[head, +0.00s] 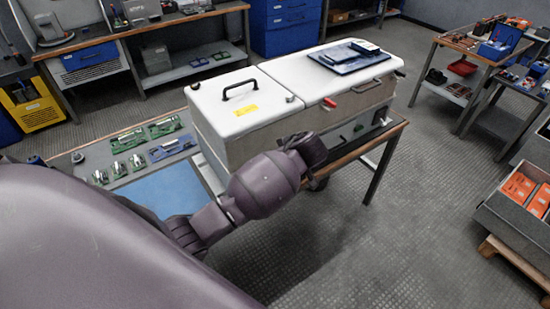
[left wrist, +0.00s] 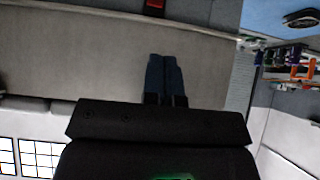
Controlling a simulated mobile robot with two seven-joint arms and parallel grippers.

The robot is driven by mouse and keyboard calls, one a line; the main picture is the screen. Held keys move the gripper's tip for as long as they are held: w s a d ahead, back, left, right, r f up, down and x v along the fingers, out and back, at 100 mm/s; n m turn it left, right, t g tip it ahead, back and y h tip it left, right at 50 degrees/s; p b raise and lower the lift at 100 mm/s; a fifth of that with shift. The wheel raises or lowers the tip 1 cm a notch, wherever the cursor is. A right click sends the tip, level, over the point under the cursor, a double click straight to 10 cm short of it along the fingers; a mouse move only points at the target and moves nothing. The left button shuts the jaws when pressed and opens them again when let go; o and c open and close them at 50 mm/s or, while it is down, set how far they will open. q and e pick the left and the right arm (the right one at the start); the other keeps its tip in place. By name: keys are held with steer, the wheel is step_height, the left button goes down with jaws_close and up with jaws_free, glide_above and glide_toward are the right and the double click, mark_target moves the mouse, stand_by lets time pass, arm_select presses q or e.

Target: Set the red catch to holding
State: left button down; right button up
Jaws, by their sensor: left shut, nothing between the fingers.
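The red catch (head: 330,102) is a small red lever on the upper front edge of the white-lidded case (head: 290,125). In the left wrist view a dark red piece (left wrist: 154,6), which looks like the catch, shows at the top edge, partly cut off. My left gripper (left wrist: 164,60) has its two dark fingers together and empty, pointing toward that red piece with a gap between. In the head view my left arm reaches to the case's front, below the catch; its fingers are hidden there. My right gripper is not in view.
The case has a black handle (head: 240,89) on its left lid and a dark tablet-like panel (head: 346,57) on top. It stands on a bench with a wooden edge (head: 365,146). Green circuit boards (head: 127,139) lie at left. The floor (head: 420,200) at right is open.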

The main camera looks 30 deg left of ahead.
arm_select(q)
steer(key=shift+v, duration=2.25)
steer(key=w+d+r+m+t+h, duration=0.3)
steer(key=w+d+m+t+h, duration=0.4)
steer(key=m, duration=0.5)
steer(key=s+a+f, duration=0.2)
steer(key=s+f, duration=0.3)
steer(key=s, duration=0.5)
steer(key=s+a+f+m+b, duration=0.1)
steer(key=s+a+f, duration=0.1)
steer(key=s+f, duration=0.4)
steer(key=s+a+f+m+t+h, duration=0.1)
steer(key=s+f, duration=0.5)
steer(key=s, duration=0.8)
steer(key=shift+s+a+f, duration=0.15)
steer(key=shift+a+f, duration=0.05)
steer(key=shift+a, duration=0.25)
